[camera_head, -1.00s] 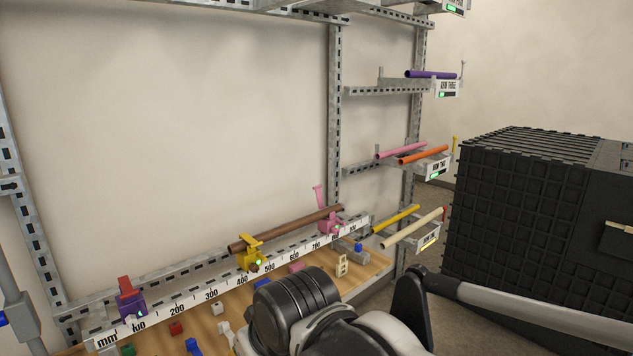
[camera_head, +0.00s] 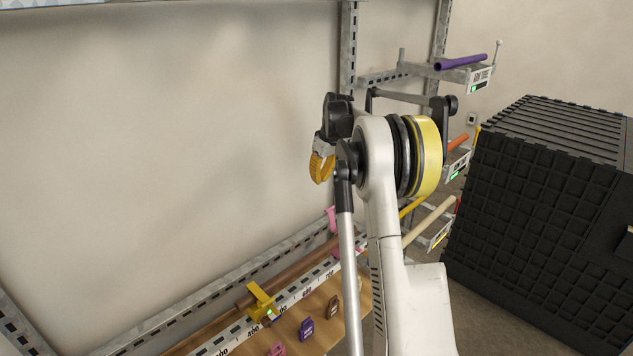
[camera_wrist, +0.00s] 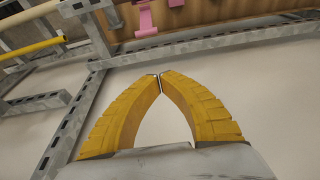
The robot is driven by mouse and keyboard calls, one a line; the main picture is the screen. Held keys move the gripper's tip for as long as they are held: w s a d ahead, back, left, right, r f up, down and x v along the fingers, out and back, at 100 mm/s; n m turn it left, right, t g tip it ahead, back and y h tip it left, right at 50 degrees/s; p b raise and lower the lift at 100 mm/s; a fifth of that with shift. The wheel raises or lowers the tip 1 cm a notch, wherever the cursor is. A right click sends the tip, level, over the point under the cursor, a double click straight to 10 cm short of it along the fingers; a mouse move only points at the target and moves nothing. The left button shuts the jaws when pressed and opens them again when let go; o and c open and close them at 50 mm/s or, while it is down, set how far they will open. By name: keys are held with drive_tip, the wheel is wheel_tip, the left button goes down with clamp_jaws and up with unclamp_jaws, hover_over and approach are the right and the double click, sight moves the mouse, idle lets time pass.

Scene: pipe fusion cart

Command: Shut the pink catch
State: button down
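The pink catch (camera_head: 332,218) is at the far end of the numbered rail, with its lever raised; my arm hides part of it. It also shows upside down at the top of the wrist view (camera_wrist: 145,20). A brown pipe (camera_head: 300,270) lies along the rail and runs toward the catch. My gripper (camera_head: 319,182) has yellow fingers and hangs above the catch, in front of the wall, apart from it. In the wrist view its fingertips (camera_wrist: 160,80) meet with nothing between them.
A yellow catch (camera_head: 261,300) sits over the pipe nearer on the rail. Small blocks lie on the wooden bench (camera_head: 322,298). Shelf brackets with coloured pipes, such as a purple pipe (camera_head: 461,62), stand at the right.

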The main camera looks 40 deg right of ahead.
sight(332, 219)
wheel_tip(332, 219, down, 10)
drive_tip(key=d+b, duration=0.2)
drive_tip(key=shift+s, duration=0.35)
drive_tip(key=shift+s+d+r, duration=0.1)
idle(0.5)
drive_tip(key=shift+s+r+t, duration=0.15)
drive_tip(key=shift+s+t, duration=0.15)
drive_tip(key=shift+t, duration=0.1)
